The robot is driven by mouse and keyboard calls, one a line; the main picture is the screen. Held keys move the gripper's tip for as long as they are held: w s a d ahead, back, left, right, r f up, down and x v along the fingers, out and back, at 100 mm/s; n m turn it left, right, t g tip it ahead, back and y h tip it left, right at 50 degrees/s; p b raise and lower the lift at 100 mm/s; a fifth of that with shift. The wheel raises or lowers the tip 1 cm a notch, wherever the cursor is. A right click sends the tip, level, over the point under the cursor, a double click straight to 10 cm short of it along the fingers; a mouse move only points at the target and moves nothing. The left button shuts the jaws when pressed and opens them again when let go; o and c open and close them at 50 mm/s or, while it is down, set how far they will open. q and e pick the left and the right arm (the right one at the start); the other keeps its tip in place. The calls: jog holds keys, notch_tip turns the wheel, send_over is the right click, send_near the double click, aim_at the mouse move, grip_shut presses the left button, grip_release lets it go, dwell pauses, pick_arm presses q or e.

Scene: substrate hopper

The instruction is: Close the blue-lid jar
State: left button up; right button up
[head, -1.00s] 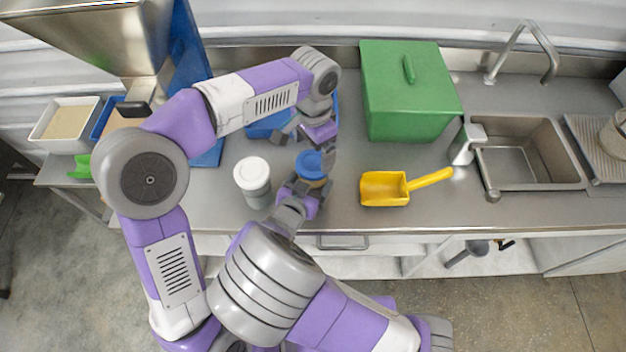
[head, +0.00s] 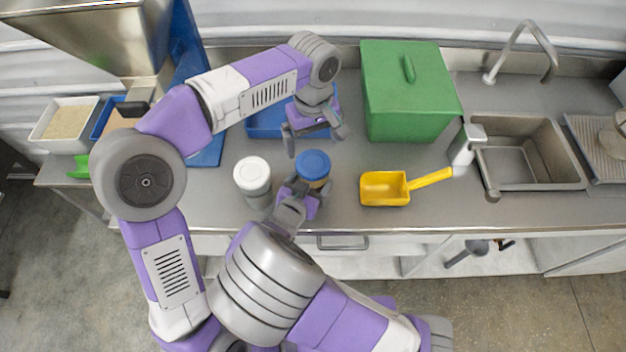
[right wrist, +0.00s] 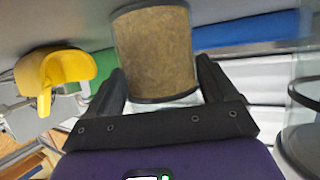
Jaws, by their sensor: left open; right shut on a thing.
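The blue-lid jar (head: 318,182) stands near the front edge of the counter. Its blue lid (head: 313,164) sits on top; I cannot tell how tightly. My right gripper (head: 304,191) is shut on the jar's body from the front. In the right wrist view the jar (right wrist: 155,55) shows brown contents between the fingers of the right gripper (right wrist: 160,82), and no blue lid is seen there. My left gripper (head: 316,139) is open and empty, behind and above the lid, apart from it.
A white-lid jar (head: 252,176) stands close on the left. A yellow scoop (head: 384,188) lies to the right, with a green box (head: 405,105) behind it. A blue tray (head: 265,125) lies behind the jars. A sink (head: 525,155) is farther right.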

aim_at(313, 163)
pick_arm(q)
jog(key=shift+f, duration=4.05)
jog(key=c, duration=0.9)
jog(key=m, duration=0.9)
jog(key=shift+m, duration=0.4)
jog(key=m, duration=0.5)
jog(key=shift+m, duration=0.3)
jog(key=m, duration=0.4)
